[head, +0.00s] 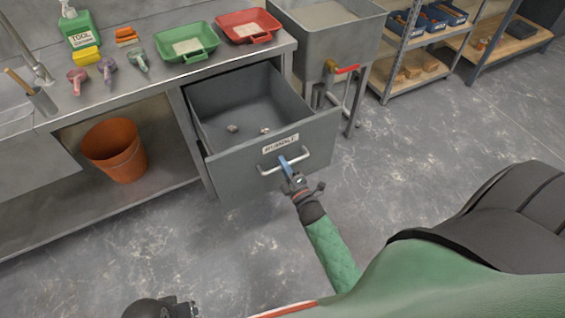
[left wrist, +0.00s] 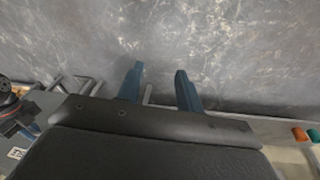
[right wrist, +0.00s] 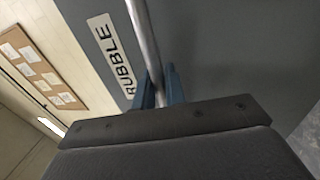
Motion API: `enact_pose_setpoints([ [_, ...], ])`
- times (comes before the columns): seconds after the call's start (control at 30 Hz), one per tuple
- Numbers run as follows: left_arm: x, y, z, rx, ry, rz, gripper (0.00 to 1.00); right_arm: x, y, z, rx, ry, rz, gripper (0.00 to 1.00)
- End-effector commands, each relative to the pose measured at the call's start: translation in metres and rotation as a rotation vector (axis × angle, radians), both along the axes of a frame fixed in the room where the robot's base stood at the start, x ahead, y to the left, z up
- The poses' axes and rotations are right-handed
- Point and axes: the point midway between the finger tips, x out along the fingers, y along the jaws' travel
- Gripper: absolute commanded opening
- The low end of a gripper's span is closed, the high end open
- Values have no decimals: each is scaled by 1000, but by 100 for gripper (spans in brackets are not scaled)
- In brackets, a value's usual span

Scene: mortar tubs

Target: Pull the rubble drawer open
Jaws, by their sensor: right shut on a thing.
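The grey rubble drawer (head: 240,155) stands pulled out from under the steel counter, with its label "RUBBLE" on the front. A few small pale lumps (head: 233,128) lie inside it. My right gripper (head: 286,166) is shut on the drawer's bar handle (head: 303,158). The right wrist view shows the handle (right wrist: 142,35) running between the blue fingers (right wrist: 160,92), close to the drawer front (right wrist: 220,45). My left gripper (left wrist: 158,85) is open and empty, its fingers apart over the floor; its fingertips are not seen in the head view.
On the counter (head: 140,92) are a green tub (head: 187,42), a red tub (head: 247,26), a tool cleaner bottle (head: 80,30) and several small tools. An orange bucket (head: 115,150) stands on the shelf below. A sink with a red-handled tap (head: 346,69) is right of the drawer. The floor ahead is clear.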

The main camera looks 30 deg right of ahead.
Motion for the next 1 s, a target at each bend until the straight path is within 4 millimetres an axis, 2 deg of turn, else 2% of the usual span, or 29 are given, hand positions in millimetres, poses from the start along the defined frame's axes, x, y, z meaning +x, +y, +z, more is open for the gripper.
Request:
enact_pose_setpoints([
  [0.17,0,0,-1,1,1,0,36,0,0,-1,0,2,0,0],
  [0.2,0,0,-1,1,1,-1,36,0,0,-1,0,2,0,20],
  [0.27,0,0,-1,1,1,-1,36,0,0,-1,0,2,0,32],
  [0.67,1,-1,-3,-2,-4,-4,36,-5,0,-3,0,1,0,32],
  [1.0,8,-16,-26,-37,-39,-17,36,-51,-2,-13,1,3,-1,32],
])
